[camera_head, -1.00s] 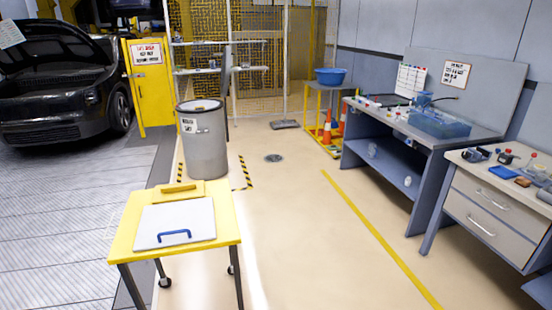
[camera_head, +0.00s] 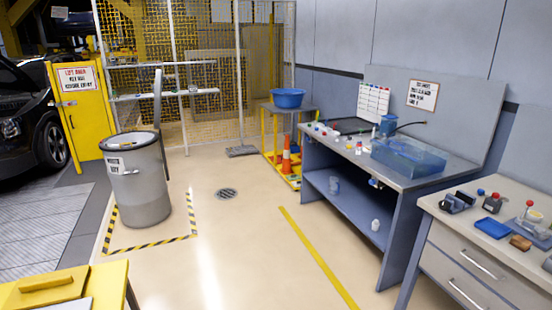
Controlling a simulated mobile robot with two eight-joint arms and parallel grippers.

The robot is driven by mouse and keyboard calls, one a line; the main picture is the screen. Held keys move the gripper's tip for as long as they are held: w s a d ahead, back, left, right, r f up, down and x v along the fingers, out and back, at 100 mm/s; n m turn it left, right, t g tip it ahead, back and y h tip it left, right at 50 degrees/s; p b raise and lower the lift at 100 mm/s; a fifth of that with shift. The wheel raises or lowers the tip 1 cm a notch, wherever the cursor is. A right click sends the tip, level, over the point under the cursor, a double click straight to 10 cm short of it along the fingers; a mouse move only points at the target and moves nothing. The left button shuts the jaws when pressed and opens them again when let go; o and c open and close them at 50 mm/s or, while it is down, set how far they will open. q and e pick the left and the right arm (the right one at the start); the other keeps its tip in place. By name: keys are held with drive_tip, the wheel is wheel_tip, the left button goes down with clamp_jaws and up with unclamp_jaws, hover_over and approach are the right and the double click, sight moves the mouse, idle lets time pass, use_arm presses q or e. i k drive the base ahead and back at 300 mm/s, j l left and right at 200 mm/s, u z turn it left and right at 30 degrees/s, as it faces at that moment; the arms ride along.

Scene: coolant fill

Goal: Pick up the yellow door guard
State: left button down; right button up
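A flat yellow piece with a raised yellow bar (camera_head: 48,289) lies on the yellow table (camera_head: 112,281) at the lower left. It looks like the door guard, but the picture does not settle that. A white panel (camera_head: 75,304) beside it is mostly cut off by the bottom edge. Neither of my grippers is in view.
A grey drum (camera_head: 138,185) stands inside striped floor marking. A blue workbench (camera_head: 400,200) and a drawer bench (camera_head: 480,250) line the right. The middle floor is clear.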

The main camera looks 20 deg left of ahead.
sight(47, 290)
drive_tip(key=i+u, duration=0.75)
drive_tip(key=i+l+u, duration=0.4)
drive_tip(key=i+u, duration=0.15)
drive_tip(key=u, duration=0.25)
drive_tip(key=i+u, duration=0.2)
drive_tip(key=u, duration=0.2)
drive_tip(key=i+l+u, duration=0.1)
drive_tip(key=u, duration=0.35)
drive_tip(key=i+l+u, duration=0.15)
drive_tip(key=u, duration=0.25)
drive_tip(key=i+u, duration=0.15)
drive_tip(key=u, duration=0.25)
drive_tip(key=i+l+u, duration=0.1)
drive_tip(key=u, duration=0.25)
drive_tip(key=i+l+u, duration=0.1)
drive_tip(key=l+u, duration=0.15)
drive_tip(key=u, duration=0.15)
drive_tip(key=i+l+u, duration=0.1)
drive_tip(key=u, duration=0.25)
drive_tip(key=i+l+u, duration=0.2)
drive_tip(key=l+u, duration=0.25)
drive_tip(key=k+j, duration=0.05)
